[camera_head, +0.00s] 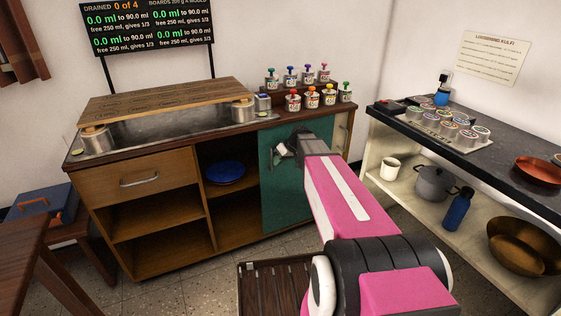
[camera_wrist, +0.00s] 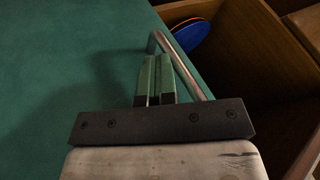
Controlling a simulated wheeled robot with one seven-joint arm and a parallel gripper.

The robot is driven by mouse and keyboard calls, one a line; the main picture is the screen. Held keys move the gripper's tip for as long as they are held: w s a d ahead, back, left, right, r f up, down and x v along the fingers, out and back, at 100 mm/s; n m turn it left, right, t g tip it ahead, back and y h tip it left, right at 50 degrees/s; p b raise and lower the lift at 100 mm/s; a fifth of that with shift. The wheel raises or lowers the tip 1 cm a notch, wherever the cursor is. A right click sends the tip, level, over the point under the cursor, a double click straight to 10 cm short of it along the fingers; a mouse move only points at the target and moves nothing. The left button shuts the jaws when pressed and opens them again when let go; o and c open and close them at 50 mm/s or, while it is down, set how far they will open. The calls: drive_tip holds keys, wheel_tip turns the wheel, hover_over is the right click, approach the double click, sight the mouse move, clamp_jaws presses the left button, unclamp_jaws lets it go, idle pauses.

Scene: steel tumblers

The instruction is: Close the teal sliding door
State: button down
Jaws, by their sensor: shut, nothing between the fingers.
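The teal sliding door (camera_head: 275,203) is upright on the cabinet front, right of an open bay. In the wrist view the door (camera_wrist: 60,70) fills the left and its edge borders the open bay. Its metal bar handle (camera_wrist: 184,62) stands near that edge. My gripper (camera_head: 281,149) is in front of the door's upper part. In the wrist view its fingers (camera_wrist: 155,78) are together and empty, just left of the handle's bar and close to it. I cannot tell whether they touch it. My arm hides the door's right part in the head view.
The open bay holds a blue plate (camera_head: 226,172). The wooden cabinet (camera_head: 150,222) has a drawer and open shelves at left. Bottles (camera_head: 312,98) and a board (camera_head: 160,101) sit on top. A dark counter (camera_head: 460,155) stands at right. A slatted wooden piece (camera_head: 262,285) is low in front.

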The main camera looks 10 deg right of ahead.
drive_tip(key=s+a, duration=0.3)
drive_tip(key=a, duration=0.9)
drive_tip(key=s+a, duration=0.4)
drive_tip(key=a, duration=0.9)
drive_tip(key=shift+s+a, duration=0.15)
drive_tip(key=shift+a, duration=0.05)
